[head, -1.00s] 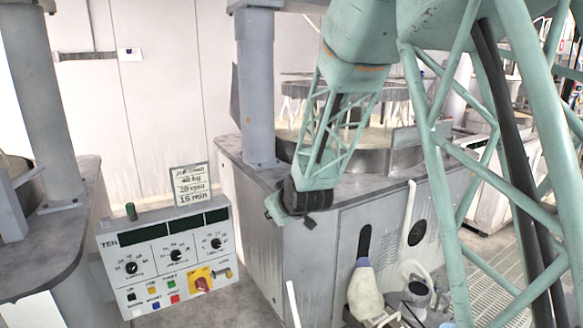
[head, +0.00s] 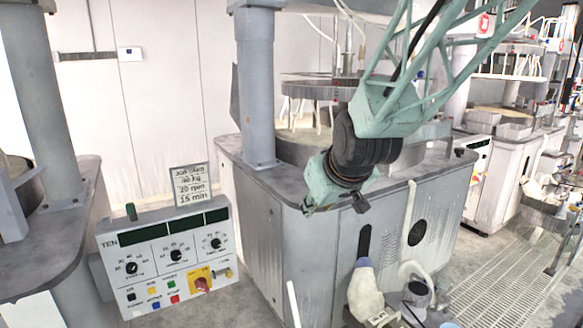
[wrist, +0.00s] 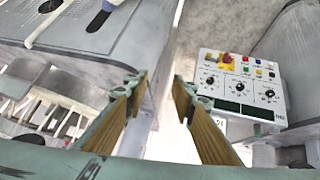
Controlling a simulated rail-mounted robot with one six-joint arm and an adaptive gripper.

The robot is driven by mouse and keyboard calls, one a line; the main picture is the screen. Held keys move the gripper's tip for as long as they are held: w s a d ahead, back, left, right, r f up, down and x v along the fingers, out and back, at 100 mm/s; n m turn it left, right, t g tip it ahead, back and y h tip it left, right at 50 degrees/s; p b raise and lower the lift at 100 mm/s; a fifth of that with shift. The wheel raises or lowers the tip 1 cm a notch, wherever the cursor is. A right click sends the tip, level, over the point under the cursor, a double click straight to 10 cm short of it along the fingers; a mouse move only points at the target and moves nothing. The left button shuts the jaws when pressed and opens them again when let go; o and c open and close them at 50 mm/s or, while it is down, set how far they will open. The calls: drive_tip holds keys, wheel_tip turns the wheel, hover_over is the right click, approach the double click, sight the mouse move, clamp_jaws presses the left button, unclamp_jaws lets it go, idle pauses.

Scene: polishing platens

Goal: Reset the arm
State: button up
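My gripper (head: 332,208) hangs in front of the front corner of the middle polishing machine (head: 262,225) in the head view, to the right of the control box. My teal lattice arm reaches down to it from the upper right. In the wrist view my gripper (wrist: 158,86) shows two fingers with wood-coloured faces, spread apart. The gap between them is empty, and nothing is held. In the head view the fingertips are small and partly hidden by the wrist.
A white control box (head: 168,262) with knobs, buttons and a red switch stands at the lower left, with a job card (head: 191,184) above it. A grey column (head: 257,95) rises behind my gripper. A pale bottle (head: 365,290) stands low at the machine front. Floor grating (head: 500,285) lies right.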

drive_tip(key=s+d+r+m+g, duration=0.1)
drive_tip(key=s+d, duration=0.3)
drive_tip(key=s, duration=1)
drive_tip(key=s+d+r+m+g+h, duration=0.1)
drive_tip(key=s+d, duration=0.4)
drive_tip(key=s, duration=1)
drive_tip(key=s+d+r+m+g, duration=0.2)
drive_tip(key=s+d, duration=0.3)
drive_tip(key=s, duration=1)
drive_tip(key=shift+r+m+g+h, duration=0.3)
drive_tip(key=shift+m+h, duration=0.1)
drive_tip(key=shift+m, duration=0.2)
drive_tip(key=shift+d+f, duration=0.1)
drive_tip(key=shift+f, duration=0.05)
